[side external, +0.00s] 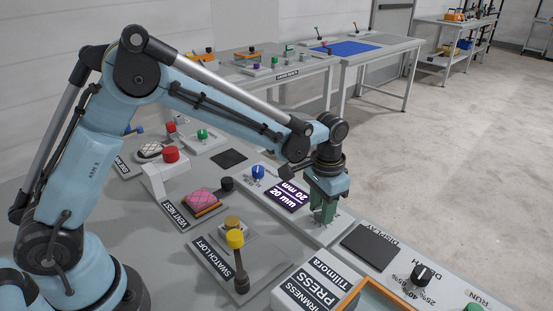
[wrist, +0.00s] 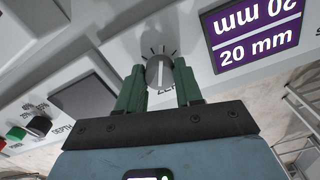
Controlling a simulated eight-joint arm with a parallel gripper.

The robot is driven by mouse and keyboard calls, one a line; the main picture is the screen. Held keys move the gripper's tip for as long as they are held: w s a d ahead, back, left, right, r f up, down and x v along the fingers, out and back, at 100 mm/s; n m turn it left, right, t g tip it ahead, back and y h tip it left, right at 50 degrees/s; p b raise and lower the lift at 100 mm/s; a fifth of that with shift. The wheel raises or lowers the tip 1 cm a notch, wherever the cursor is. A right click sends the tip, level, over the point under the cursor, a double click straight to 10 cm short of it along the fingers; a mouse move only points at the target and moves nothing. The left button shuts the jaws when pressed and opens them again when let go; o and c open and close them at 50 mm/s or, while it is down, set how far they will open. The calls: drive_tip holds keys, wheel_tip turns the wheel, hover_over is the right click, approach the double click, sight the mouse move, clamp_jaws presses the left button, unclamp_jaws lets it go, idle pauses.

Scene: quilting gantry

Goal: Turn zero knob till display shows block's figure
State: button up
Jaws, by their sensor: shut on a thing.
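The zero knob (wrist: 160,70) is grey with a pale pointer line and tick marks around it in the wrist view. Its label is partly covered by my fingers. My gripper (wrist: 159,82) has its green fingers shut on the knob's two sides. In the side view my gripper (side external: 325,211) points down at the panel and hides the knob. The purple block (side external: 287,195) reads "20 mm" and lies left of my gripper; it also shows in the wrist view (wrist: 255,38). The display (side external: 370,241) is a dark plate on which I can see no figure.
A black depth knob (side external: 422,274) and a green button (side external: 474,307) are on the panel at right. A blue knob (side external: 258,171) stands beside the block. A yellow-topped lever (side external: 236,240) and a red knob (side external: 171,155) rise nearer my arm.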

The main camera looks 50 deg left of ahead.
idle(0.3)
drive_tip(key=o, duration=1)
drive_tip(key=shift+o, duration=0.2)
wheel_tip(320, 180, up, 12)
drive_tip(key=s+a+n+t, duration=0.1)
drive_tip(key=s+a+t, duration=0.2)
drive_tip(key=s+a, duration=0.2)
drive_tip(key=s+a+n+t, duration=0.2)
drive_tip(key=s+a+t, duration=0.2)
drive_tip(key=s, duration=0.6)
drive_tip(key=shift+s+a+f, duration=0.3)
drive_tip(key=shift+s+a, duration=0.1)
drive_tip(key=shift+a, duration=0.6)
